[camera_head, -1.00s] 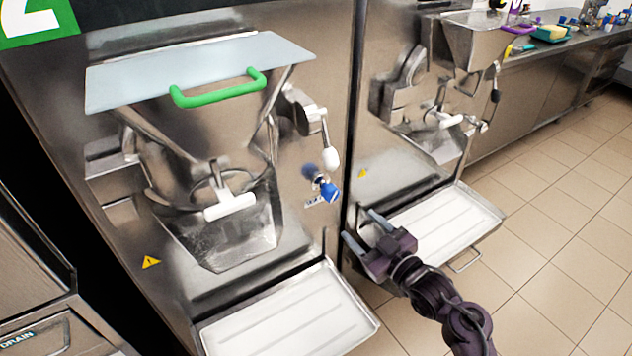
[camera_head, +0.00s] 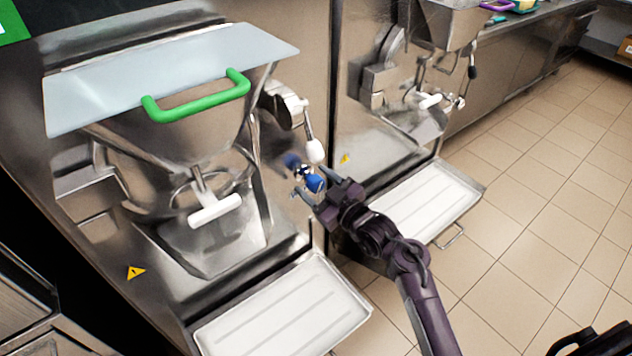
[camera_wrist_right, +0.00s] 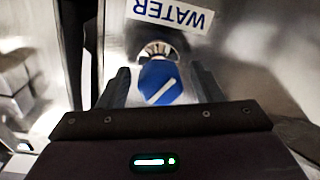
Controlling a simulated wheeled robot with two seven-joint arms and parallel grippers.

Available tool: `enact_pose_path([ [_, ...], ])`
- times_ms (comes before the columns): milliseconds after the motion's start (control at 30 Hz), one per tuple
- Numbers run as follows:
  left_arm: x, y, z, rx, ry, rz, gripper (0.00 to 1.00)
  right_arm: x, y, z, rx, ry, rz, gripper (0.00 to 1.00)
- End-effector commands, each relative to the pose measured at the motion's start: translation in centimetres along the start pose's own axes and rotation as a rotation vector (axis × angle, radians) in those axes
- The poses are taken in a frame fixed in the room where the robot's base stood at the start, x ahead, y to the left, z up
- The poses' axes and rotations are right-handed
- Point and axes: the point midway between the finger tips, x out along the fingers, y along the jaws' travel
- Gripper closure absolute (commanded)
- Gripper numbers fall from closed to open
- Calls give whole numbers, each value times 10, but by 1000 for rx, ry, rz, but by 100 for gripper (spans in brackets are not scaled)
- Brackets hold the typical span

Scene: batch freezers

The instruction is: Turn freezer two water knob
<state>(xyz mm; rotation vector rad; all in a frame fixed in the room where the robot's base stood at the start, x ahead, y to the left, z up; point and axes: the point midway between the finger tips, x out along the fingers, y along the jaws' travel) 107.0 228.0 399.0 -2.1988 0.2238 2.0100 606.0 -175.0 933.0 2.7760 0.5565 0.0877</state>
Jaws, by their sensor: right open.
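The blue water knob (camera_head: 315,183) sits on the front of the left freezer, which has a green-handled lid (camera_head: 180,75). In the right wrist view the knob (camera_wrist_right: 160,83) shows a white stripe, under an upside-down WATER label (camera_wrist_right: 172,14). My right gripper (camera_head: 313,184) is open, with its fingers at either side of the knob. In the right wrist view the fingers (camera_wrist_right: 163,88) show apart left and right of the knob; I cannot tell whether they touch it.
A lever with a white grip (camera_head: 315,150) hangs just above the knob. A white drip tray (camera_head: 285,315) juts out below the left freezer. Another freezer with its own tray (camera_head: 425,200) stands to the right.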

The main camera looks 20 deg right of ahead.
Motion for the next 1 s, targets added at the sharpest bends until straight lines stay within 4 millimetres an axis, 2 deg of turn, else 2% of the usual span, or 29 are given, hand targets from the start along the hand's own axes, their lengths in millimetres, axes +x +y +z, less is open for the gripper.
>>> enact_pose_path([
  [100,0,-1,-8,0,13,-1,64,0,0,0,0,0,0,41],
  [200,0,-1,-9,0,13,-2,64,0,0,0,0,0,0,42],
  [533,0,-2,-2,0,4,-3,64,0,0,0,0,0,-1,85],
  [767,-2,-2,0,0,0,-3,64,0,0,0,20,0,-1,85],
  [1000,-12,-3,0,0,0,-3,64,0,0,-2,127,5,0,85],
])
